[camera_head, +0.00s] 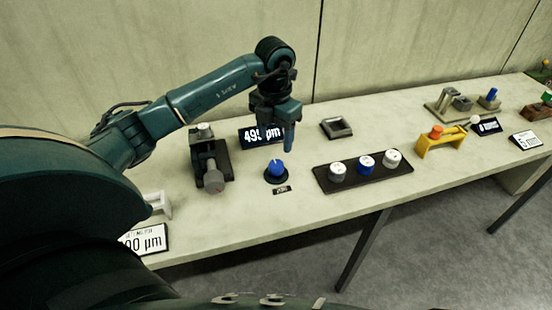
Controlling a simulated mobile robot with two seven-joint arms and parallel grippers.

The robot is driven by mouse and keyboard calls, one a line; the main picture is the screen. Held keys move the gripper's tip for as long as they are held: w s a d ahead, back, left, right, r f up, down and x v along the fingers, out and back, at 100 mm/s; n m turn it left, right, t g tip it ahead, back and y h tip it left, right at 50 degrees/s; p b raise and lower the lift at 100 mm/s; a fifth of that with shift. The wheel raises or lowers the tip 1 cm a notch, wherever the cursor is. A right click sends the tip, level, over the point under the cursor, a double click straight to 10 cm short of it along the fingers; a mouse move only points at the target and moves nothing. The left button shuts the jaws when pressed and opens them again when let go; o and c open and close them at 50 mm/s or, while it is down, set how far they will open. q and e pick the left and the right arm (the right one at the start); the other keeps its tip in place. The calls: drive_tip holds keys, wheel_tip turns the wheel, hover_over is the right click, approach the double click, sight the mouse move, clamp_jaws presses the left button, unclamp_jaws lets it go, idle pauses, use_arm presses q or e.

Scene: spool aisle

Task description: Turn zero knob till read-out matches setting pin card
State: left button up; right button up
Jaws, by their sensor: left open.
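My right gripper is out of view.
A dark clamp-like device (211,168) stands left of the knob. A yellow bracket (440,142) and more fixtures stand farther right. Bare bench lies between them.

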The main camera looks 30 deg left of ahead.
sight(275, 165)
use_arm(q)
wheel_tip(275, 165, down, 8)
drive_tip(key=shift+r+p, duration=0.1)
drive_tip(key=shift+p, duration=0.2)
drive_tip(key=shift+f, duration=0.5)
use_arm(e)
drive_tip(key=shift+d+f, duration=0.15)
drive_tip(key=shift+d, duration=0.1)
use_arm(q)
drive_tip(key=shift+c, duration=0.6)
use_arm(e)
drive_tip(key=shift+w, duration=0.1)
